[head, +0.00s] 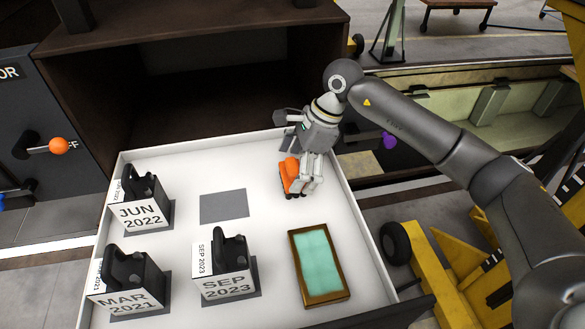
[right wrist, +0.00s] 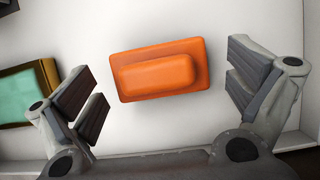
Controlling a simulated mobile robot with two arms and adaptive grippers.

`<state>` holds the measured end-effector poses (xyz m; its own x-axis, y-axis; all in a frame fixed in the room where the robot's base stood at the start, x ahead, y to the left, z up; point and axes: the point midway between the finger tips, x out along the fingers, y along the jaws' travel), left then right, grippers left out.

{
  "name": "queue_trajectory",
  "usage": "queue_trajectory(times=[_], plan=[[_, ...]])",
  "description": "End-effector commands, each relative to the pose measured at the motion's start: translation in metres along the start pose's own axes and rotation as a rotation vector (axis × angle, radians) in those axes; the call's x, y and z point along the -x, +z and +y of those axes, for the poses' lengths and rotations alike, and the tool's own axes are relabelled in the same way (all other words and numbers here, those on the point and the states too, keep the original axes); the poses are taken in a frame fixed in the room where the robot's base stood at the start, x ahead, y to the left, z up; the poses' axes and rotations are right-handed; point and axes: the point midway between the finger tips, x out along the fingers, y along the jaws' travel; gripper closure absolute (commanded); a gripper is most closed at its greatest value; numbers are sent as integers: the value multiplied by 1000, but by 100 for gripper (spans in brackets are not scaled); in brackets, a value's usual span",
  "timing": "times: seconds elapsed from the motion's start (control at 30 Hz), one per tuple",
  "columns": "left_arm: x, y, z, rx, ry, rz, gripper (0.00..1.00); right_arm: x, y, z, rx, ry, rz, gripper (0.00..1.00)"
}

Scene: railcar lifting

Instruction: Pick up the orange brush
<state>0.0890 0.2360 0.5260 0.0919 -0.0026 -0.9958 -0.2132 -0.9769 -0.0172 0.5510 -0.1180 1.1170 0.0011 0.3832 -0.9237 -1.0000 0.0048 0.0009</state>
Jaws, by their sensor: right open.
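The orange brush (right wrist: 160,72) lies on the white floor of an open drawer, with its raised handle facing up in the right wrist view. In the head view the brush (head: 291,172) is partly hidden by my right gripper (head: 302,187), which is over it, pointing down. In the right wrist view my right gripper (right wrist: 165,95) is open, with one pair of finger pads on each side of the brush. Clear white gaps separate the pads from the brush. My left gripper is not in view.
The drawer (head: 352,215) has raised white walls. It also holds several dated blocks such as the JUN 2022 block (head: 143,215), a grey square (head: 224,206) and a brown-framed green panel (head: 318,262). A dark cabinet (head: 190,90) stands behind. Yellow machinery (head: 450,270) is at right.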

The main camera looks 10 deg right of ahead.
Motion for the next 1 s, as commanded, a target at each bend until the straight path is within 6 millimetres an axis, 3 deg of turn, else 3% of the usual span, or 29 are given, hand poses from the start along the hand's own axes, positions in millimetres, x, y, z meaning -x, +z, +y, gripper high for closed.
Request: queue_trajectory(times=[0.1, 0.37, 0.73, 1.0], plan=[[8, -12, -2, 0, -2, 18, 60, -12, 1, 0, 1, 3, 0, 0], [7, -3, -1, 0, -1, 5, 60, -16, 0, 0, 1, 1, 1, 0], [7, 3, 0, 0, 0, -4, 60, -16, 0, 0, 1, 1, 0, 46], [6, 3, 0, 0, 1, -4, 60, -15, 0, 0, 1, 0, 0, 47]])
